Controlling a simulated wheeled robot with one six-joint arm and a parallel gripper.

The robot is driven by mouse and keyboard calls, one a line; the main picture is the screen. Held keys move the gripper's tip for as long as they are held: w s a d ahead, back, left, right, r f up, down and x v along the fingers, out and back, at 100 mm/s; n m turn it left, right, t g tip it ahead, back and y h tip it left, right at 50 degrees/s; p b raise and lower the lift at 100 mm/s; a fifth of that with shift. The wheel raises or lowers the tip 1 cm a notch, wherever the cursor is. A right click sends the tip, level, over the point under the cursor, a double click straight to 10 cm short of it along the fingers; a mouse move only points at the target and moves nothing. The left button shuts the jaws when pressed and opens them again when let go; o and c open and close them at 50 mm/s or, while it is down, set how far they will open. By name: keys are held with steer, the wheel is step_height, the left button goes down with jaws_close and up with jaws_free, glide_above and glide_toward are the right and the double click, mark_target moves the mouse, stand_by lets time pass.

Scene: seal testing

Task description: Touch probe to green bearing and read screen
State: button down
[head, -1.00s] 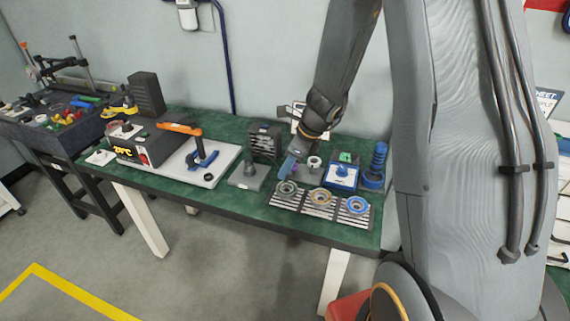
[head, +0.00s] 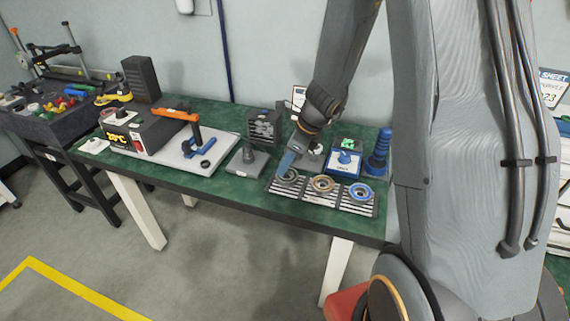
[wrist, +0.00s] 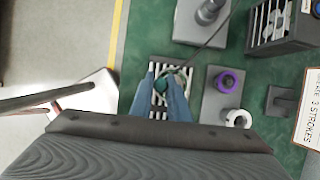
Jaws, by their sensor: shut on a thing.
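The green bearing (head: 287,176) sits in the left section of a slatted rack (head: 336,203) at the table's front edge. In the wrist view the green bearing (wrist: 172,77) shows partly between the blue fingers. My gripper (head: 286,165) points down just over it, and it also shows in the wrist view (wrist: 169,88). The gripper is shut on the probe, mostly hidden between the fingers; a thin dark cable (wrist: 208,40) runs from there. I cannot tell whether the tip touches the bearing. A blue meter (head: 343,165) has a small lit green screen (head: 348,144), too small to read.
A box with an orange temperature display (head: 116,137) is at the table's left. A blue stacked post (head: 378,155) stands right of the meter.

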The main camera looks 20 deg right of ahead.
steer(key=shift+f+b, duration=0.65)
steer(key=shift+f, duration=0.1)
stand_by(2.7)
steer(key=c, duration=1.6)
jaws_free()
steer(key=shift+r, duration=0.1)
step_height(320, 180, up, 7)
steer(key=p, duration=0.7)
steer(key=shift+p, duration=0.35)
steer(key=s+n+h+b, duration=0.1)
steer(key=s+n+b, duration=0.1)
steer(key=s+n, duration=0.3)
steer(key=s+r+n+g+h+b, duration=0.1)
steer(key=s+n+b, duration=0.2)
steer(key=s+n, duration=0.3)
steer(key=s+r+n+h+b, duration=0.1)
steer(key=s+n, duration=0.5)
steer(key=n, duration=0.8)
steer(key=shift+s+a+r+h+b, duration=0.15)
steer(key=shift+h+b, duration=0.25)
steer(key=shift+b, duration=0.4)
